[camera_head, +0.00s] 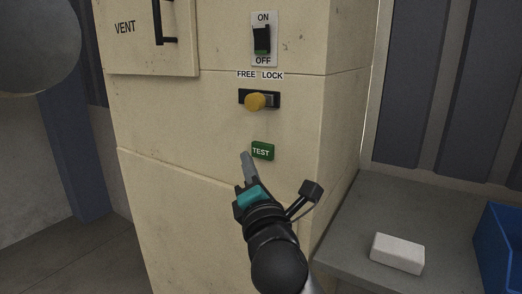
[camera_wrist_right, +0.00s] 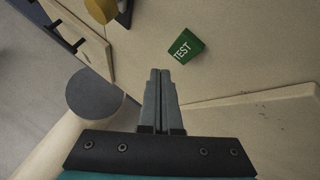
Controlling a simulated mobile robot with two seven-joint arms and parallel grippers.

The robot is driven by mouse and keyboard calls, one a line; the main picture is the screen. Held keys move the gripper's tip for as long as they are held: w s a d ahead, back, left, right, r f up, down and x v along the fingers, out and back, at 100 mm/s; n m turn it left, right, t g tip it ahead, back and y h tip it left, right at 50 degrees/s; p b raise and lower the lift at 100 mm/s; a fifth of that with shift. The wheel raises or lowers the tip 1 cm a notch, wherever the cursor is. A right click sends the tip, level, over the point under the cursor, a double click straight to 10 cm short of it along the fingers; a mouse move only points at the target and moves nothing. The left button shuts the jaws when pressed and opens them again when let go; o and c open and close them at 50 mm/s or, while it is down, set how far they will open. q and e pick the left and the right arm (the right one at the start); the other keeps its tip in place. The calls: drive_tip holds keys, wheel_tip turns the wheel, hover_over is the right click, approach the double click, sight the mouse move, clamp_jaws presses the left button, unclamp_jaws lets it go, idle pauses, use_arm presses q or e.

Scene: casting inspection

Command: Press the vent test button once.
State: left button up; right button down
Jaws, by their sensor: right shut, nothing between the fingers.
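The green TEST button (camera_head: 262,151) is on the front of the cream cabinet (camera_head: 200,120), below the FREE/LOCK knob. It also shows in the right wrist view (camera_wrist_right: 186,47), ahead of the fingers and a little to the right. My right gripper (camera_head: 246,157) is shut and empty. Its fingertips appear just left of the button in the head view and look apart from it. The closed fingers also show in the right wrist view (camera_wrist_right: 160,75). The exact gap to the cabinet face cannot be told. My left gripper is not in view.
A yellow knob (camera_head: 256,101) sits on the FREE/LOCK plate above the button. Higher up is an ON/OFF switch (camera_head: 262,40). A VENT door (camera_head: 140,50) with a black handle is at upper left. A grey table (camera_head: 350,215) at right holds a white block (camera_head: 397,253) and a blue bin (camera_head: 500,245).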

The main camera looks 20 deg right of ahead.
drive_tip(key=shift+s+a, duration=0.9)
drive_tip(key=shift+a, duration=0.15)
drive_tip(key=w+f+m+g+y+b, duration=0.1)
drive_tip(key=w+f+m+g+b, duration=0.15)
drive_tip(key=f, duration=1.15)
drive_tip(key=w+f+m+g+y+b, duration=0.1)
drive_tip(key=f+g, duration=0.2)
drive_tip(key=f, duration=1.2)
drive_tip(key=s+f+m+g+b, duration=0.15)
drive_tip(key=s+f, duration=0.25)
drive_tip(key=f, duration=0.8)
drive_tip(key=s+f+m+g+b, duration=0.1)
drive_tip(key=s+f+m+g, duration=0.25)
drive_tip(key=f, duration=0.85)
drive_tip(key=s+d+f+m+g+b, duration=0.3)
drive_tip(key=s+f+m+g, duration=0.2)
drive_tip(key=s+f, duration=1.35)
drive_tip(key=s+d+f+m+g+b, duration=0.1)
drive_tip(key=s+f, duration=0.4)
drive_tip(key=s, duration=0.6)
drive_tip(key=s+d+f+m+g+b, duration=0.1)
drive_tip(key=s+f+m+g, duration=0.2)
drive_tip(key=s, duration=0.8)
wheel_tip(320, 180, down, 3)
drive_tip(key=m, duration=0.3)
drive_tip(key=shift+r+y, duration=0.2)
drive_tip(key=shift+y, duration=0.2)
